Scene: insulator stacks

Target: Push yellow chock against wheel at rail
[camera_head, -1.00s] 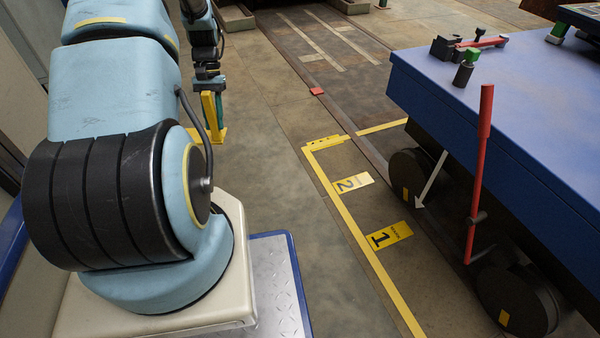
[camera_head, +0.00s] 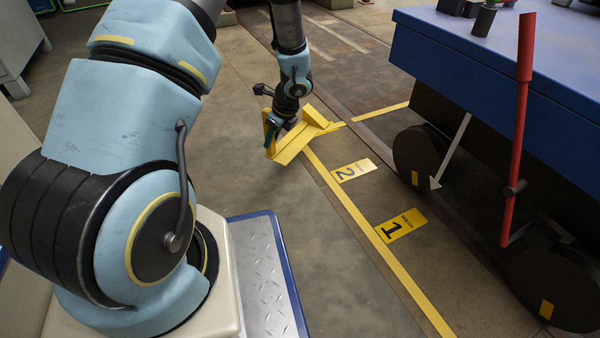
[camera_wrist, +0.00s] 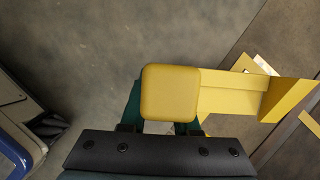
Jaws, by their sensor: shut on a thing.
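The yellow chock (camera_head: 293,145) is in my gripper (camera_head: 275,128), near the far end of the yellow floor line in the head view. In the wrist view my gripper (camera_wrist: 162,120) is shut on the chock's square-topped handle (camera_wrist: 170,93), and its yellow body (camera_wrist: 235,95) stretches to the right. Whether the chock touches the floor is not clear. The cart's dark wheel (camera_head: 421,158) stands to the right, well apart from the chock. A second wheel (camera_head: 555,285) is nearer. The rail beneath the wheels is largely hidden by the cart.
The blue cart (camera_head: 470,75) with a red lever (camera_head: 518,130) fills the right side. Floor plates marked 2 (camera_head: 353,170) and 1 (camera_head: 401,225) lie between the yellow line (camera_head: 365,233) and the wheels. Bare floor lies left of the line.

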